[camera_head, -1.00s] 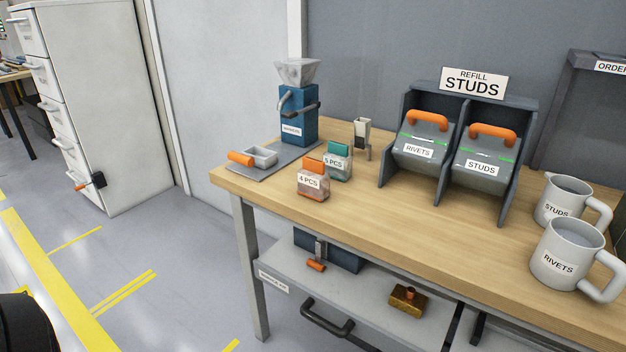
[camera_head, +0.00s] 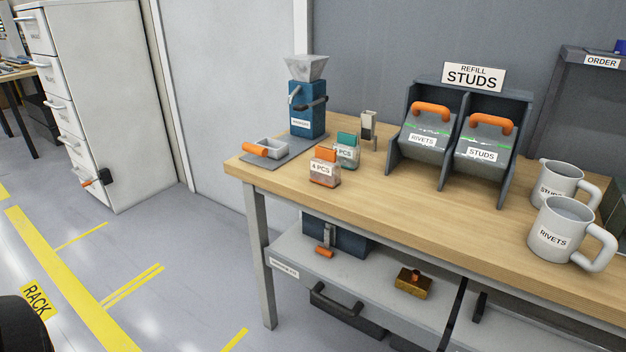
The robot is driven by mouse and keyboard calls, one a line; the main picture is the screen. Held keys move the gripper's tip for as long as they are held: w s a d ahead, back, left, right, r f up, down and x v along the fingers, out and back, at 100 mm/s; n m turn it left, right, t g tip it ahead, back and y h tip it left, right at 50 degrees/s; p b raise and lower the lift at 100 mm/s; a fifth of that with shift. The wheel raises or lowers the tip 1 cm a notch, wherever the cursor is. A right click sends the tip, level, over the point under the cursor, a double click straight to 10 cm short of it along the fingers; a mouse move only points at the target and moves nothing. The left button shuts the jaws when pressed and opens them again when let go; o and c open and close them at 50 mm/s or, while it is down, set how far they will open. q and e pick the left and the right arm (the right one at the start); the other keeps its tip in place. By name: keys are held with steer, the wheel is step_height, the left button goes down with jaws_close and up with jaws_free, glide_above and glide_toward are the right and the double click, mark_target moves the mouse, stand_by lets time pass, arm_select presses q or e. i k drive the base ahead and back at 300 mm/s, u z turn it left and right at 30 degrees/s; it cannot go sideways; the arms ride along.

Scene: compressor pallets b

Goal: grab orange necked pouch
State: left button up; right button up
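The orange necked pouch (camera_head: 325,169) stands upright on the wooden workbench (camera_head: 400,198), near its front left edge. It has a clear body, an orange top and a label reading "4 PCS". A similar pouch with a teal top (camera_head: 347,151) stands just behind it and to the right, its label partly hidden by the orange one. Neither of my grippers is in view.
Left of the pouches are a blue dispenser (camera_head: 306,112) with a funnel and a small tray with an orange handle (camera_head: 258,150). The studs and rivets bins (camera_head: 460,140) and two mugs (camera_head: 562,236) stand to the right. The bench front between is clear.

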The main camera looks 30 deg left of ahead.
mark_target(325, 168)
steer(key=k, duration=0.25)
steer(key=u, duration=2.1)
steer(key=i, duration=0.95)
